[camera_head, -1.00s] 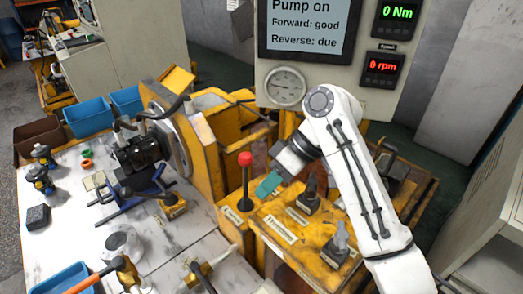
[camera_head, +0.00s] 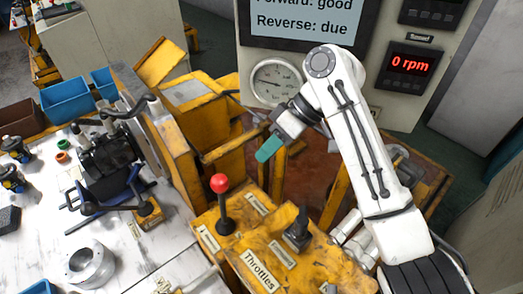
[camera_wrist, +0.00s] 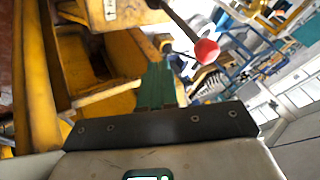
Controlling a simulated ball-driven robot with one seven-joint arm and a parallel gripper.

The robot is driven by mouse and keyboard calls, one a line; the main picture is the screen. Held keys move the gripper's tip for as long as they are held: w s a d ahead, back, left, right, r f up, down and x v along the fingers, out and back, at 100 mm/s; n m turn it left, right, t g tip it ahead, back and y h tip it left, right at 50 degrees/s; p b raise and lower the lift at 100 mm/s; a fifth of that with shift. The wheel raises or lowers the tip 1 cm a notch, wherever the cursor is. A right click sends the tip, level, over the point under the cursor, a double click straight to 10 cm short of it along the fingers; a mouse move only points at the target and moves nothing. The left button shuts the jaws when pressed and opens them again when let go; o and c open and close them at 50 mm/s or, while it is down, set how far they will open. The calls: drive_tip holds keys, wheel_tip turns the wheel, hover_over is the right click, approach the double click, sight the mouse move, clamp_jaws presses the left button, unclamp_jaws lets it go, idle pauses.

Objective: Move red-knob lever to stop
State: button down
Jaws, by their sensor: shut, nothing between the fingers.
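The red-knob lever (camera_head: 219,183) stands upright on the yellow control console, with a black shaft and a round red knob. My gripper (camera_head: 266,150) has green fingers and is right of the knob and beyond it in the head view, apart from it. In the wrist view my gripper (camera_wrist: 157,72) is shut and empty, and the red knob (camera_wrist: 206,51) is to the right of its fingertips. A label plate (camera_head: 208,238) lies beside the lever base; its text is too small to read.
A second black lever (camera_head: 298,229) stands right of the red one, near a "Throttles" label (camera_head: 259,271). A gauge panel (camera_head: 388,97) stands behind my arm and reads 0 rpm. A black hydraulic motor (camera_head: 107,160) sits on the bench at left.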

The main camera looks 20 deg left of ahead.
sight(228, 187)
drive_tip(key=s+a+f+p, duration=0.2)
drive_tip(key=s+a+f, duration=0.3)
drive_tip(key=s+f, duration=0.1)
drive_tip(key=shift+s+a+p, duration=0.2)
drive_tip(key=shift+p, duration=0.1)
drive_tip(key=shift+s+a+r+p, duration=0.2)
drive_tip(key=shift+s+a+p, duration=0.2)
drive_tip(key=shift+s+p, duration=0.4)
drive_tip(key=shift+f, duration=0.1)
